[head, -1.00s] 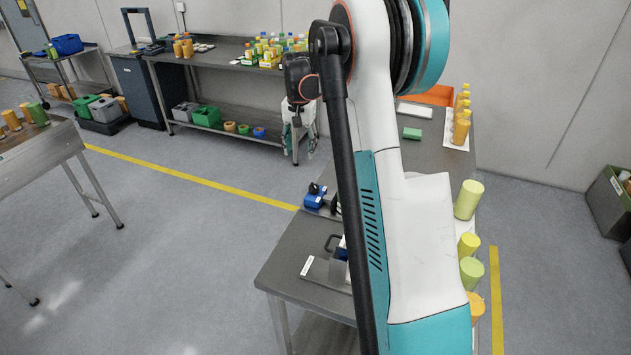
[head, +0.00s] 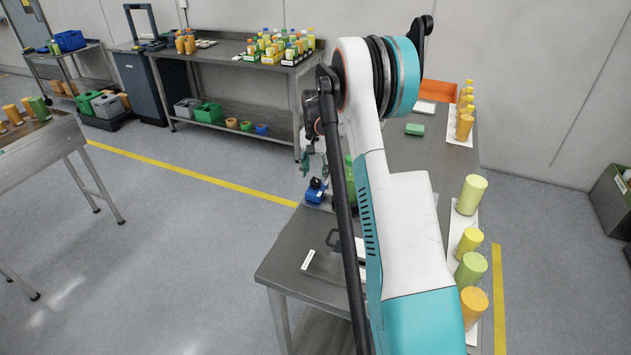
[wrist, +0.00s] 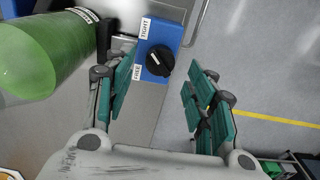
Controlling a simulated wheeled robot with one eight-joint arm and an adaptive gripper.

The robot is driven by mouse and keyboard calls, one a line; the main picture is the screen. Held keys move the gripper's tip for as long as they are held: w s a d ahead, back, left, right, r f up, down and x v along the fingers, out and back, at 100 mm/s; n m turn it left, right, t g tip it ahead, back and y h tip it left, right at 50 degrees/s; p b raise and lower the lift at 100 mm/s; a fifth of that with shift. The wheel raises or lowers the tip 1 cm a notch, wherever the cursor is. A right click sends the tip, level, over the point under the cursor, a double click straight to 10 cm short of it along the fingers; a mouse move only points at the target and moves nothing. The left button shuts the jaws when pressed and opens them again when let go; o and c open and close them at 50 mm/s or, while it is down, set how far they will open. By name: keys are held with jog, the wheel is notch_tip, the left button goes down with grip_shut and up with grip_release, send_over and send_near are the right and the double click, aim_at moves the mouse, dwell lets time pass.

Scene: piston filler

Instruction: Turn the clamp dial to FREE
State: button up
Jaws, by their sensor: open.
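The clamp dial is a black round knob (wrist: 159,61) with a white pointer line, on a blue block (wrist: 168,32) with white TIGHT (wrist: 145,28) and FREE (wrist: 137,72) labels. The pointer lies aslant; I cannot tell which label it marks. The blue block also shows in the head view (head: 315,194), at the table's left edge. My gripper (wrist: 165,92) is open and empty, its teal fingers on either side below the knob in the wrist view, apart from it. In the head view my gripper (head: 312,160) is just above the block, partly hidden by my arm.
A green cylinder (wrist: 38,58) lies close left of the block in the wrist view, with a dark bracket (wrist: 105,38) between. The steel table (head: 295,262) carries several yellow, green and orange cylinders along its right side. Open floor lies to the left.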

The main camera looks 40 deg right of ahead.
aim_at(315, 181)
jog(key=shift+f+b, duration=0.3)
jog(key=shift+f, duration=1.45)
jog(key=c, duration=1.1)
